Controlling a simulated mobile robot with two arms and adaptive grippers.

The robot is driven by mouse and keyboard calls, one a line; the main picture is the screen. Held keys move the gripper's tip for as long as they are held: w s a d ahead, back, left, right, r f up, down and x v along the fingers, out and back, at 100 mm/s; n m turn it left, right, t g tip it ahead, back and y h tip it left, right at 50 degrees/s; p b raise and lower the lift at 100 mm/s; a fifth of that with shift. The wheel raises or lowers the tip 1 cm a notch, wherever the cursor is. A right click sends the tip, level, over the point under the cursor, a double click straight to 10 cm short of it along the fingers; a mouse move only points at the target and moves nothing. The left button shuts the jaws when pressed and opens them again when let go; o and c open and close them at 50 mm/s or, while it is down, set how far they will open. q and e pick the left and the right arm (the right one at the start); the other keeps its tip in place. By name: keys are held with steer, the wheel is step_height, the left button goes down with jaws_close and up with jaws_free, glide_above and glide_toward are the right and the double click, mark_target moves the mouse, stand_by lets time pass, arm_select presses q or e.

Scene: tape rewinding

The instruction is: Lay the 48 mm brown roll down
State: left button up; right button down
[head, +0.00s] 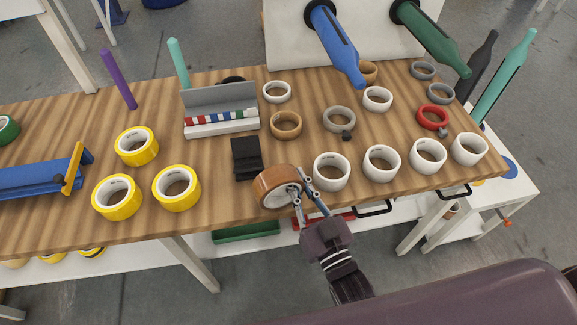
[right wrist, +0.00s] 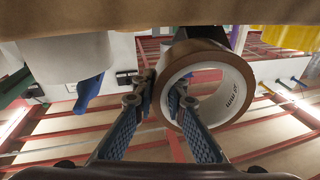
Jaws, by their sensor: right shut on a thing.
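A brown roll (head: 268,188) with a white core is held in my right gripper (head: 302,190) at the front edge of the wooden table. In the right wrist view the roll (right wrist: 168,92) shows its opening towards the camera, so it is tipped up on its rim rather than flat. One finger of the right gripper (right wrist: 164,98) is inside the core and the other is outside, pinching the wall. Whether the roll touches the tabletop is hard to tell. My left gripper is not in view.
White rolls (head: 332,171) stand in a row to the right of the held roll. Another brown roll (head: 286,124) lies farther back. A black block (head: 246,158) is close behind left. Yellow rolls (head: 177,188) lie to the left. The wooden table (head: 225,205) is bare between them.

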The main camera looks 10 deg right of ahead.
steer(key=shift+w+a, duration=0.15)
steer(key=shift+w, duration=0.55)
steer(key=x, duration=0.3)
steer(key=shift+w+p, duration=0.2)
steer(key=shift+p, duration=0.1)
steer(key=shift+f, duration=0.85)
steer(key=shift+s, duration=0.1)
steer(key=shift+f, duration=0.15)
steer(key=c, duration=1.9)
jaws_free()
steer(key=shift+f, duration=0.1)
steer(key=shift+c, duration=0.2)
